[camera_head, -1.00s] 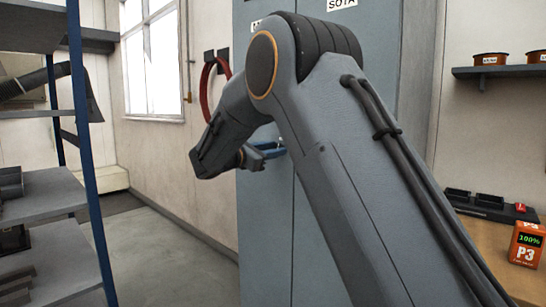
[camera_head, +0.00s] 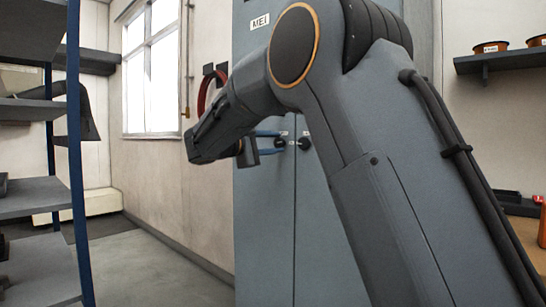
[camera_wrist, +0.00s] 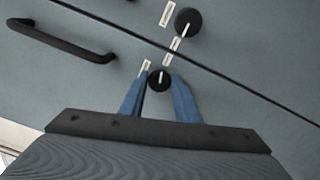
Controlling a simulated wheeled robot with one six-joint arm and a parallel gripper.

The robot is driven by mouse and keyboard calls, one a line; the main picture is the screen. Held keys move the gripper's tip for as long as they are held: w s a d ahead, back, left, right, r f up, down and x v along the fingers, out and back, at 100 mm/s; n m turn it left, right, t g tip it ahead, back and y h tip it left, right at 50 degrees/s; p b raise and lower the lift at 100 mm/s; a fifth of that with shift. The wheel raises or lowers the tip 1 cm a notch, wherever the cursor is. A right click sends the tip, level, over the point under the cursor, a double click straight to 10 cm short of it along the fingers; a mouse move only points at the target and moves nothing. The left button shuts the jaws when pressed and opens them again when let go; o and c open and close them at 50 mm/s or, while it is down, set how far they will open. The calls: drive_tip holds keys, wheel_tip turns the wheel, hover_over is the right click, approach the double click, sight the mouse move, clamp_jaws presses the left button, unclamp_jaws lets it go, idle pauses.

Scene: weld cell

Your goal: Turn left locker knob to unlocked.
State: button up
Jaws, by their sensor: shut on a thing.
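The grey two-door locker (camera_head: 262,215) fills the middle of the head view. The left locker knob (camera_head: 281,143) is small, black and round, on the left door near the seam. My gripper (camera_head: 270,143) reaches it from the left with blue fingers. In the wrist view, my gripper (camera_wrist: 160,88) has one finger on each side of the left knob (camera_wrist: 159,80) and is shut on it. A white mark shows on the knob, pointing roughly up in that picture. A pale label (camera_wrist: 147,67) lies beside it; its text is unreadable.
The right door's knob (camera_wrist: 187,21) sits close by, across the door seam. A black bar handle (camera_wrist: 70,38) projects from the left door. A blue-post shelf rack (camera_head: 75,170) stands at left, a wall shelf (camera_head: 500,60) at right. Open floor (camera_head: 160,265) lies left of the locker.

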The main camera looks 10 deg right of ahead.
drive_tip(key=shift+m+b, duration=1.5)
drive_tip(key=shift+b, duration=0.35)
drive_tip(key=o, duration=1)
drive_tip(key=shift+a, duration=0.1)
drive_tip(key=v, duration=0.7)
drive_tip(key=shift+s+a+p, duration=0.2)
drive_tip(key=shift+p, duration=0.2)
